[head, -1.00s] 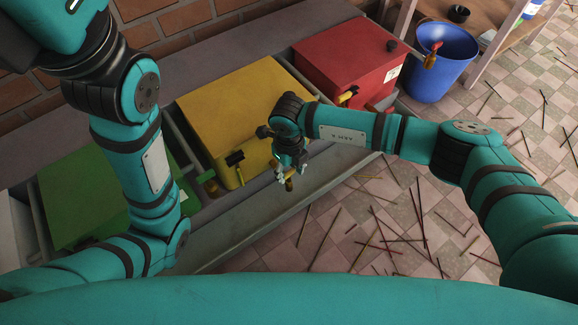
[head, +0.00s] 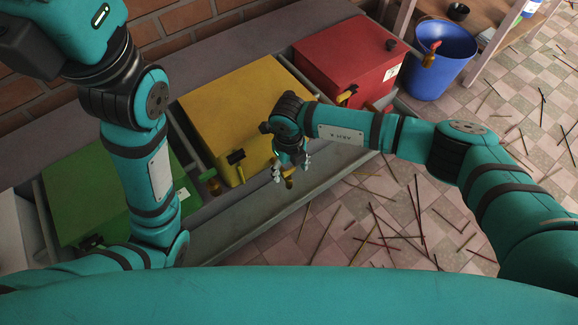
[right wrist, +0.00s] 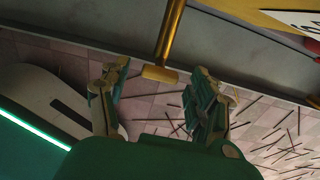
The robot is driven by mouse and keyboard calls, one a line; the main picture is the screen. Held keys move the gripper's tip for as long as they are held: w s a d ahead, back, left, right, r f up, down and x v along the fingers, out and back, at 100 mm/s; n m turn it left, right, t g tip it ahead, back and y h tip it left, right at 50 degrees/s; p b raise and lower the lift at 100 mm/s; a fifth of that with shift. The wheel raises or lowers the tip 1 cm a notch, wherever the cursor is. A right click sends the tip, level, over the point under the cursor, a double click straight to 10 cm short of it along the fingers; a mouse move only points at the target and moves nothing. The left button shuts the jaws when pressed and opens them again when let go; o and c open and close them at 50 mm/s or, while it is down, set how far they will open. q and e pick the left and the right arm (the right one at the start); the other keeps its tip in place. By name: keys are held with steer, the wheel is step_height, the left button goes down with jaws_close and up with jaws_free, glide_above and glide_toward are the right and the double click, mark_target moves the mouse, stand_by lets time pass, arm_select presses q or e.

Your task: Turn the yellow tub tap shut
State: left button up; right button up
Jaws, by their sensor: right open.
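The yellow tub (head: 225,95) stands in the middle of the head view, with a yellow-stemmed lever with a black end (head: 236,158) on its near side. Its brass-coloured tap (head: 289,182) shows small by my right gripper (head: 291,173). In the right wrist view the tap's stem (right wrist: 170,35) comes down from the top and ends in a short crossbar (right wrist: 160,73). My right gripper (right wrist: 163,80) is open, one finger on each side of the crossbar, with gaps visible. The tap's joint with the tub is hidden by my right arm. My left gripper is out of view.
A red tub (head: 350,60) stands to the right and a green tub (head: 95,190) to the left. A blue bucket (head: 440,75) stands beyond the red tub. A grey ledge (head: 240,215) runs along the front. Thin sticks litter the tiled floor (head: 400,215).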

mark_target(289, 170)
step_height(289, 170, up, 12)
stand_by(0.4)
steer(key=shift+f, duration=0.15)
